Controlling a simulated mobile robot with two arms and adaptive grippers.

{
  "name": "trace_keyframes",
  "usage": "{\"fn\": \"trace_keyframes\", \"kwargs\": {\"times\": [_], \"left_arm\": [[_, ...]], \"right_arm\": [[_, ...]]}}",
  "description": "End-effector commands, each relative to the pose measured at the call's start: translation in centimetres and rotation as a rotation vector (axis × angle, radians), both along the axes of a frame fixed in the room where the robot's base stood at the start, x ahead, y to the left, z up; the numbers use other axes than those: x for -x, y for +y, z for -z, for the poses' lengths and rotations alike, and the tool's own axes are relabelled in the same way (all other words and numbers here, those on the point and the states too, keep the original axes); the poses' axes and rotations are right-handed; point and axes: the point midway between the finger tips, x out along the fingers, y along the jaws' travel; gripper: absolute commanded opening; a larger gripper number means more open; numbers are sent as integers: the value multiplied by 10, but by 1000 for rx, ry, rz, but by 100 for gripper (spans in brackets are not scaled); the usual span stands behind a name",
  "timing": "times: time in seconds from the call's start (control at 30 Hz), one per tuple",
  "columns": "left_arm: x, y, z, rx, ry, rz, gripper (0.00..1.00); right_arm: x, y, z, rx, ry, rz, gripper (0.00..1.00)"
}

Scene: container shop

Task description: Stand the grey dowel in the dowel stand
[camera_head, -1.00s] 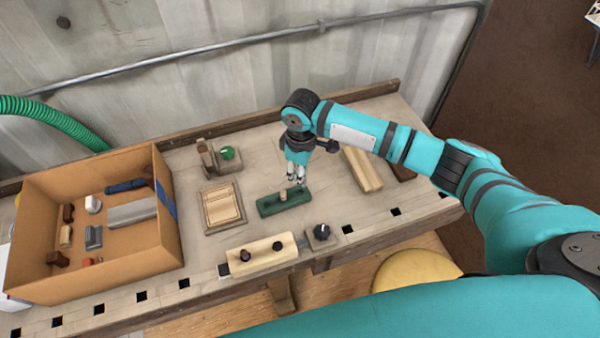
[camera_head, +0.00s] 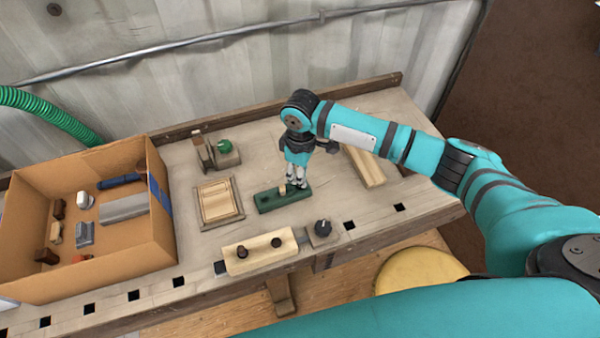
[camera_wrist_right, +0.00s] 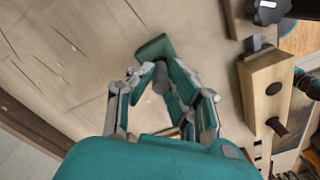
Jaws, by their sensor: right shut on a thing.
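The dowel stand, a dark green block (camera_head: 268,201), lies on the bench, and its end also shows in the right wrist view (camera_wrist_right: 152,48). A short pale peg (camera_head: 282,190) stands up from it. My right gripper (camera_head: 297,185) points down over the right part of the stand. In the right wrist view its fingers (camera_wrist_right: 160,84) are shut on the grey dowel (camera_wrist_right: 160,76), which shows as a dark grey end between the fingertips. The fingers hide most of the dowel, and I cannot tell whether its lower end is in a hole. My left gripper is not in view.
A cardboard box (camera_head: 165,225) with several items stands at the left. A wooden tray (camera_head: 236,213) lies left of the stand. A pale block with dark knobs (camera_head: 262,263) is at the front edge. A wooden bar (camera_head: 368,168) lies to the right.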

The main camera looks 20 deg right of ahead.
Motion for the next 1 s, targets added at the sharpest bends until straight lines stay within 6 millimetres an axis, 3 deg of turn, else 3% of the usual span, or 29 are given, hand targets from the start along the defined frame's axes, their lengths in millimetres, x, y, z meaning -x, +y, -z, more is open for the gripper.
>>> {"fn": "trace_keyframes", "kwargs": {"times": [1.0], "left_arm": [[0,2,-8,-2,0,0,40]], "right_arm": [[0,0,4,0,0,0,2]]}}
